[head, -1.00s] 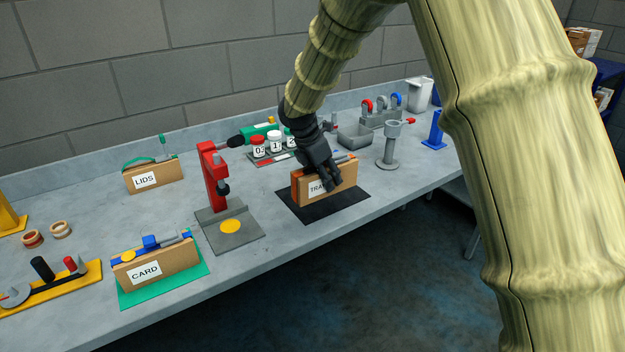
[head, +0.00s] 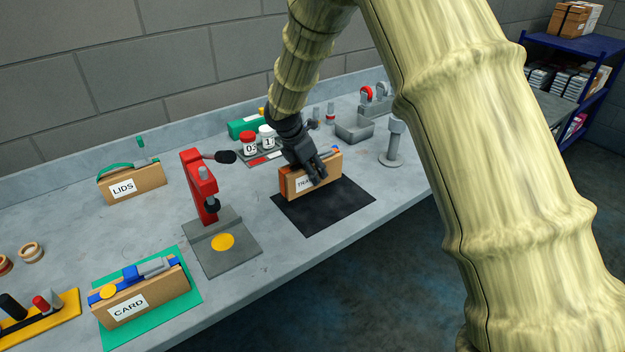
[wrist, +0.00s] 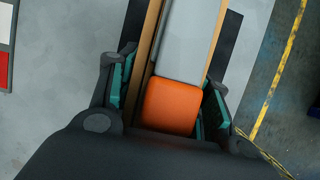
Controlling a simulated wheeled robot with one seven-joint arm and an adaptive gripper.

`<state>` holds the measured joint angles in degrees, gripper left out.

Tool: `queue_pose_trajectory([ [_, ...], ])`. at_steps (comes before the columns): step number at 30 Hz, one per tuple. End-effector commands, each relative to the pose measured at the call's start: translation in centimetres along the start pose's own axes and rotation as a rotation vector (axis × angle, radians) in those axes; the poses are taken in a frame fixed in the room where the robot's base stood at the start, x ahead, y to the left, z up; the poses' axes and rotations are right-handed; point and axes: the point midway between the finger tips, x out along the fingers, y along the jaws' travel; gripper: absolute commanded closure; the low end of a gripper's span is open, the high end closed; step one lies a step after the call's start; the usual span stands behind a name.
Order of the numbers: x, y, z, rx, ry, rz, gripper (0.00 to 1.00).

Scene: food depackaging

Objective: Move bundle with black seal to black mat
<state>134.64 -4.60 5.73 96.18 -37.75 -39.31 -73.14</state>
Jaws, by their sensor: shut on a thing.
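A brown bundle (head: 333,166) with a partly covered label starting "TRA" stands upright over the back part of the black mat (head: 335,212). I cannot tell whether it rests on the mat or hangs just above it. My gripper (head: 318,174) is shut on this bundle from above. In the wrist view, my gripper's teal pads (wrist: 168,92) lie on both sides of the bundle's brown edge (wrist: 148,38), a grey piece (wrist: 188,40) and an orange block (wrist: 170,106). No black seal shows clearly on it; the fingers hide part of its top.
A red press (head: 198,185) stands left of the mat. The "LIDS" bundle (head: 148,180) is at back left, the "CARD" bundle (head: 155,295) on a green mat (head: 190,300) at front left. Jars (head: 249,145) stand behind my gripper, a grey post (head: 393,145) to the right. The mat's front is clear.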

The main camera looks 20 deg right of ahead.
Motion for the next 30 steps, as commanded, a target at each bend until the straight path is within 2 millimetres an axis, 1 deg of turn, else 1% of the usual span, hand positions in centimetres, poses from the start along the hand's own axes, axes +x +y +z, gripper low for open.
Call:
queue_pose_trajectory([
  [5,0.8,0.0,-0.2,0.001,0.000,-0.001,0.91],
  [12,3.3,-0.1,-1.1,0.003,0.000,-0.003,0.91],
  [15,3.9,-0.1,-1.4,0.003,0.000,-0.001,0.91],
  [27,4.4,-0.1,-1.6,0.003,0.000,-0.001,0.91],
  [28,4.4,-0.1,-1.6,0.003,0.001,-0.001,0.48],
  [30,4.4,-0.1,-1.6,0.003,0.001,-0.001,0.36],
])
